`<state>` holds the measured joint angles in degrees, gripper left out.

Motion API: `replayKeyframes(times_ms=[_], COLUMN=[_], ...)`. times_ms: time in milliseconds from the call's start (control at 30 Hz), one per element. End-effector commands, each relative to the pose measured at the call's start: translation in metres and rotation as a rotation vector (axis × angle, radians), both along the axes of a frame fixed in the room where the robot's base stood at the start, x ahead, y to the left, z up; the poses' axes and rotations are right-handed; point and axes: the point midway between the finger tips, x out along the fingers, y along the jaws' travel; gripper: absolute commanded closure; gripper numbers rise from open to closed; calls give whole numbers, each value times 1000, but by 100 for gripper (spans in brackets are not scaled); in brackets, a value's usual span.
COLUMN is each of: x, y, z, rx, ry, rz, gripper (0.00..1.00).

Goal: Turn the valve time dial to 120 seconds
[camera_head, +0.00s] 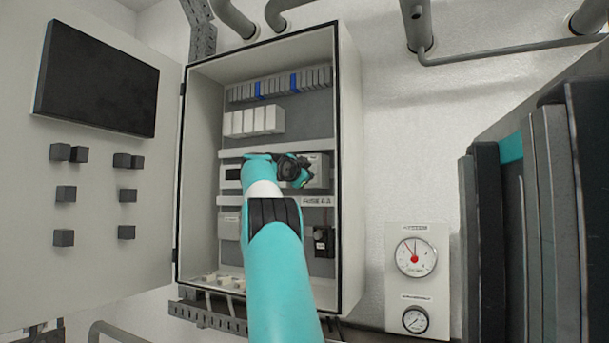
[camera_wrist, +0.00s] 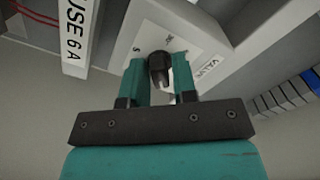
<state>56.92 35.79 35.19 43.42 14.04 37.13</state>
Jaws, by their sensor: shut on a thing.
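The valve time dial (camera_wrist: 158,66) is a small black knob on a pale panel with partly readable lettering, including "VALV", in the wrist view. My gripper (camera_wrist: 160,80) has its two teal fingers on either side of the knob and is shut on it. The dial's setting cannot be read, as the scale is mostly hidden or too small. In the head view, my gripper (camera_head: 296,173) is at the grey box (camera_head: 318,170) inside the open cabinet, and my arm hides the dial there.
A strip marked "FUSE 6 A" (camera_head: 316,201) runs below the box. A black component (camera_head: 323,241) sits lower right. The cabinet's right wall (camera_head: 350,170) stands close by. The open door (camera_head: 100,190) is at left. Two gauges (camera_head: 416,257) hang outside at right.

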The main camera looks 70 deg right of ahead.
Motion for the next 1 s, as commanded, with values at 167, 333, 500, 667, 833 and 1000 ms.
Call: replayKeyframes(times_ms=[167, 333, 500, 667, 833, 1000], x=[0, 0, 0, 3, 9, 16], y=[0, 0, 1, 16, 53, 98], z=[-1, -1, -1, -4, -7, -6], rx=[3, 2, 1, -1, -1, -1], ry=[2, 2, 1, -1, -2, -2], rz=[-1, -1, 1, 2, 5, 6], gripper=[69, 58, 58, 58, 58, 58])
